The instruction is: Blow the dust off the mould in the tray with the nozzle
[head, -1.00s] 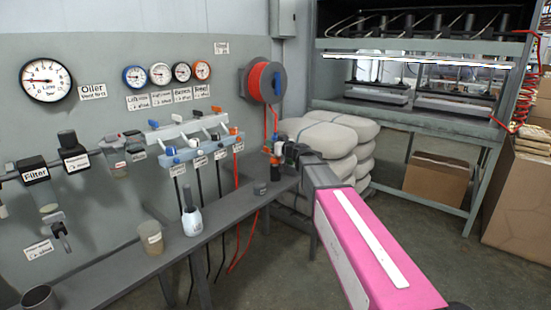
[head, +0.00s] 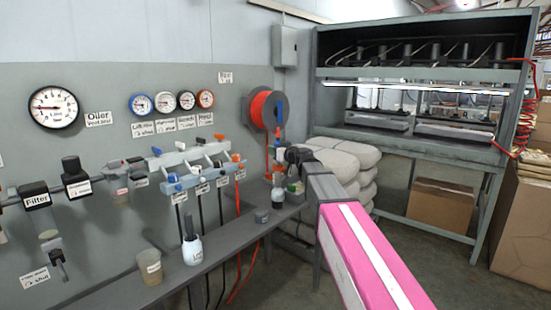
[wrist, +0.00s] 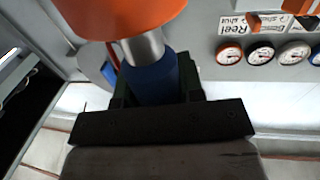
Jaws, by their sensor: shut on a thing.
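My gripper (wrist: 156,88) is shut on a blue-bodied piece with a silver neck and a broad orange end, which I take to be the nozzle (wrist: 150,72). Its orange end fills the top of the wrist view, close to the camera. In the head view my gripper (head: 290,165) is at the far end of my pink arm, near the reel end of the bench, and the held piece is too small to make out clearly. I cannot pick out the mould or its tray in either view.
A grey bench (head: 215,240) with a white bottle (head: 192,250) and a cup (head: 149,266) runs along the gauge panel. An orange hose reel (head: 266,108) hangs above its end. Beyond are stacked sacks (head: 345,160), a press rack (head: 420,146) and cardboard boxes (head: 440,207).

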